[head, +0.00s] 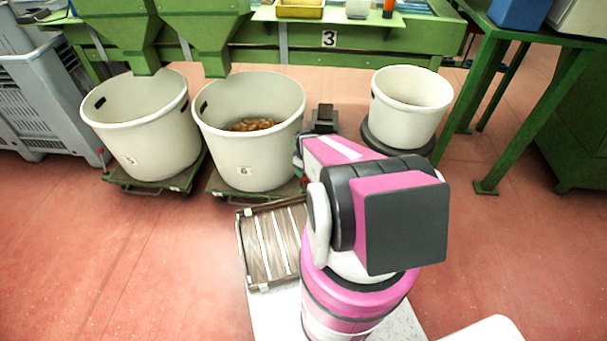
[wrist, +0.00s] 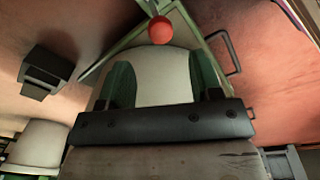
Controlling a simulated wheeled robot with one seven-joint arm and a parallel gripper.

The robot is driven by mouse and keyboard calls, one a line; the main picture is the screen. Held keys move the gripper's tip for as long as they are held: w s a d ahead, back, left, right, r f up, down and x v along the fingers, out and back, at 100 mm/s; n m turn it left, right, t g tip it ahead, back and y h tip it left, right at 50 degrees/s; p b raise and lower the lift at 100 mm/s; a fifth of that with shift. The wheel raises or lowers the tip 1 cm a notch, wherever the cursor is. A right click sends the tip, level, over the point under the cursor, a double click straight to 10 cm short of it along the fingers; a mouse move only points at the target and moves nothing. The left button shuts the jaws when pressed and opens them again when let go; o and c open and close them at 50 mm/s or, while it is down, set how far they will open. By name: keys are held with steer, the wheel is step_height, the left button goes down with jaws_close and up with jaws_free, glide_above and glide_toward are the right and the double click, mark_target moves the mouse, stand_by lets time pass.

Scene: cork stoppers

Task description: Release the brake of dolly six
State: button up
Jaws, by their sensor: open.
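Dolly six (head: 225,187) is a low green frame under the white bin marked 6 (head: 243,150), which holds cork stoppers (head: 252,125). In the wrist view the dolly's green frame (wrist: 215,42) shows with a red ball knob (wrist: 160,30), apparently its brake lever's end. My gripper (wrist: 160,66) is open, its two green fingers apart with the pale bin side behind them. The red knob appears just beyond the fingertips, between them and not gripped. In the head view my arm hides the gripper and most of the brake side.
Bin 5 (head: 140,140) on its own green dolly (head: 180,182) stands to the left. A black box-like thing (head: 323,117) and another white bin (head: 410,105) stand to the right. A slatted wooden crate (head: 288,240) lies in front. Red floor is clear at left.

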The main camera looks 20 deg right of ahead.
steer(key=shift+r, duration=0.2)
steer(key=c, duration=0.5)
steer(key=shift+w+d+r+n, duration=0.1)
steer(key=shift+w+n, duration=0.3)
steer(key=shift+w, duration=0.05)
steer(key=c, duration=0.5)
steer(key=w+r+n+g, duration=0.2)
steer(key=w+n, duration=0.1)
steer(key=w+d+r+n+g, duration=0.1)
steer(key=shift+w+n, duration=0.2)
steer(key=shift+n, duration=0.2)
jaws_close()
step_height(320, 180, down, 9)
steer(key=s, duration=0.2)
steer(key=shift+a+n+y, duration=0.2)
steer(key=shift+n+y, duration=0.1)
steer(key=shift+n, duration=0.1)
